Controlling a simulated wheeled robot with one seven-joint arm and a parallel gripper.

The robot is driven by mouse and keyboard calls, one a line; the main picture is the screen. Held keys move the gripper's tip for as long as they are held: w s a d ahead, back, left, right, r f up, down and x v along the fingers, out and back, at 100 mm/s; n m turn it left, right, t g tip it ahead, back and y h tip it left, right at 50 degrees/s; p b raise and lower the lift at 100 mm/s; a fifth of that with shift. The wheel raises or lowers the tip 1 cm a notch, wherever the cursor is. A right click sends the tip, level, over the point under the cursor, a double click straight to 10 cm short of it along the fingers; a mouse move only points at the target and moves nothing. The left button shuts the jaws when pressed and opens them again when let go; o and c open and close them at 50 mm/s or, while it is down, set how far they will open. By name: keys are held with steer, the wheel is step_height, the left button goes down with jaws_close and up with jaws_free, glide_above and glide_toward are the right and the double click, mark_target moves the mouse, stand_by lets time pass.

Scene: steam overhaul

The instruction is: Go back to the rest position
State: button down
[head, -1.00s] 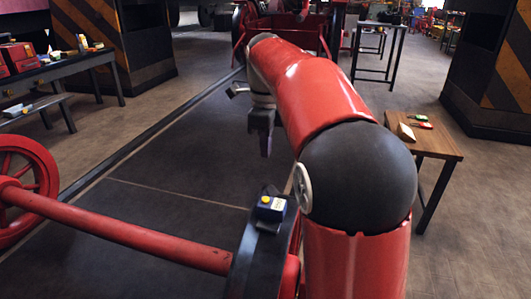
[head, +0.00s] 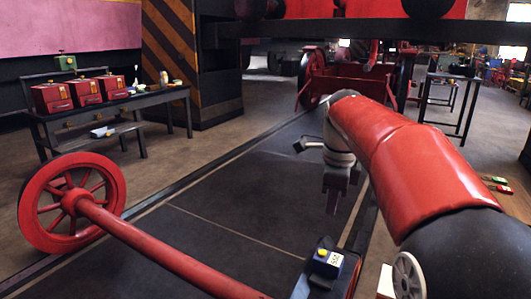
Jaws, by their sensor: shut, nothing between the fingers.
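My arm reaches forward from the lower right of the head view, red with a black joint. My gripper (head: 333,203) hangs from its far end, pointing down over the dark floor lane. Its fingers are together, with nothing seen between them. It is well apart from the wheel axle and the tables.
A red spoked wheel (head: 72,202) with a red axle (head: 150,250) lies at lower left. A blue box with a yellow button (head: 326,262) sits near the axle's right end. A bench (head: 110,110) holds red boxes (head: 87,91). Dark floor (head: 225,205) lies clear between.

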steer(key=s+a+f+n+t, duration=0.1)
steer(key=s+f+n, duration=0.4)
steer(key=s+n, duration=0.6)
steer(key=s+a+f+n+t, duration=0.2)
steer(key=s+f+n, duration=0.3)
steer(key=s+n, duration=0.6)
steer(key=shift+t, duration=0.9)
